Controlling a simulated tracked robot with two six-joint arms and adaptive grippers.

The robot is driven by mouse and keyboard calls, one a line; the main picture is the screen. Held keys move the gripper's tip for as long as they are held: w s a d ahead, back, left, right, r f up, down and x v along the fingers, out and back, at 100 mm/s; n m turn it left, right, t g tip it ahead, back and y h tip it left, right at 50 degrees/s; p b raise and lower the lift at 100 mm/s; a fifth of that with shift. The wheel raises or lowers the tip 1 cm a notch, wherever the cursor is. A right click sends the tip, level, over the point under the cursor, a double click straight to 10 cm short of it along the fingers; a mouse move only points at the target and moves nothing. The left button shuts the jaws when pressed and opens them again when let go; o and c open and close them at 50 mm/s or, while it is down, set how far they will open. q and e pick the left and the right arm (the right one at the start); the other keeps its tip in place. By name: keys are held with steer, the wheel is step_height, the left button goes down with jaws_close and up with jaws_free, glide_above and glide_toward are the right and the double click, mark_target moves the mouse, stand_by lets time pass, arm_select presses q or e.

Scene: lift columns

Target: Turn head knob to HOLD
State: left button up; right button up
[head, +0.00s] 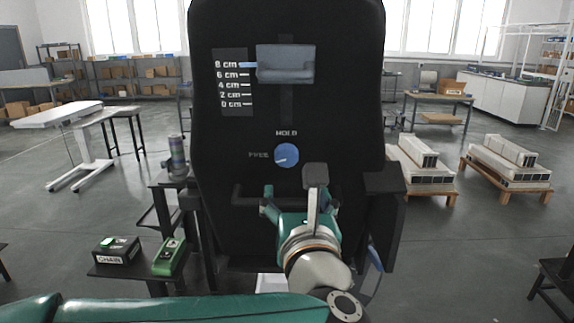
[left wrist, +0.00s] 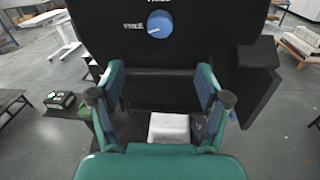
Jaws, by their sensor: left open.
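The head knob (head: 286,155) is a round blue dial on the front of a tall black chair back (head: 220,150). Its white mark points left and slightly down, toward the FREE label (head: 259,155). The HOLD label (head: 286,133) is just above the knob. The knob also shows at the top of the left wrist view (left wrist: 160,24). My left gripper (head: 299,203) is below the knob, apart from it, with its fingers spread and nothing between them. In the left wrist view its two teal fingers (left wrist: 160,78) stand wide apart. My right gripper is not seen.
A grey headrest pad (head: 286,65) sits above the knob beside a centimetre scale (head: 233,82), its blue pointer near 8 cm. Dark armrests flank the chair, the right one (head: 384,179) near my gripper. A side stand holds a CHAIR box (head: 116,250) and a green device (head: 169,257).

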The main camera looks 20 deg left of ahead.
mark_target(287, 158)
arm_select(q)
steer(key=p+x, duration=0.4)
steer(key=x, duration=1.1)
steer(key=shift+p, duration=0.3)
steer(key=shift+x, duration=0.8)
steer(key=c, duration=1.2)
steer(key=shift+o, duration=0.2)
